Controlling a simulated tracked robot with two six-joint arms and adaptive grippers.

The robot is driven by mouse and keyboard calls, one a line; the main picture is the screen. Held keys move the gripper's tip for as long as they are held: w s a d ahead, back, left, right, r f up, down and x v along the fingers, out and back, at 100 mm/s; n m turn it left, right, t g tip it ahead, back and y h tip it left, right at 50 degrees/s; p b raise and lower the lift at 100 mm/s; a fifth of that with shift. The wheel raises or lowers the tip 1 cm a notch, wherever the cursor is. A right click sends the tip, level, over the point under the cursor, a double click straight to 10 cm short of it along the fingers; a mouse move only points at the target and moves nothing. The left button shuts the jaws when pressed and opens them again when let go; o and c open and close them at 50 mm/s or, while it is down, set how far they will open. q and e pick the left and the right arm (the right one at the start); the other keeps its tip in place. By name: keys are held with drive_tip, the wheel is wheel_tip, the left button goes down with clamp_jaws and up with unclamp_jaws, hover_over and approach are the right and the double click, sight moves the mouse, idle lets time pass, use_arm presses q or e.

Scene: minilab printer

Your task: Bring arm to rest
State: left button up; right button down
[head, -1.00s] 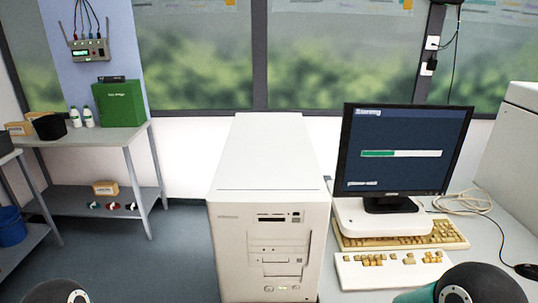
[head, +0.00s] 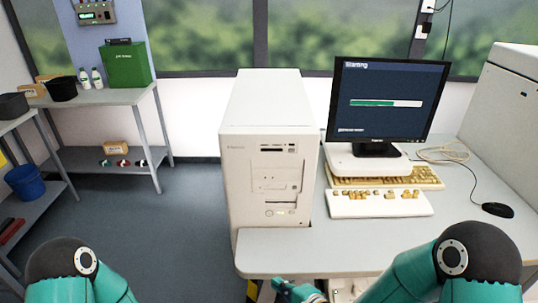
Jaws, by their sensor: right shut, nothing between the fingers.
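My right arm comes in at the bottom right of the head view, bent at a dark, teal-covered joint. My right gripper (head: 296,291) shows only in part at the bottom edge, just below the front edge of the desk (head: 300,262). It is shut and holds nothing. My left arm shows at the bottom left as a dark joint and a teal link. My left gripper is out of the frame.
A beige computer tower (head: 265,170) stands on the desk, left of a monitor (head: 388,105) with a part-filled progress bar. A shelf table (head: 120,97) stands at left; floor between is clear.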

drive_tip(key=s+d+f+n+g+h+p, duration=0.1)
drive_tip(key=s+d+f+g+h+p, duration=0.2)
drive_tip(key=s+d+f, duration=0.65)
drive_tip(key=s+f+n+g, duration=0.5)
drive_tip(key=s+n, duration=0.4)
drive_tip(key=n, duration=0.2)
drive_tip(key=shift+s+f+g+h+b, duration=0.25)
drive_tip(key=shift+g+h+b, duration=0.2)
drive_tip(key=shift+g, duration=0.25)
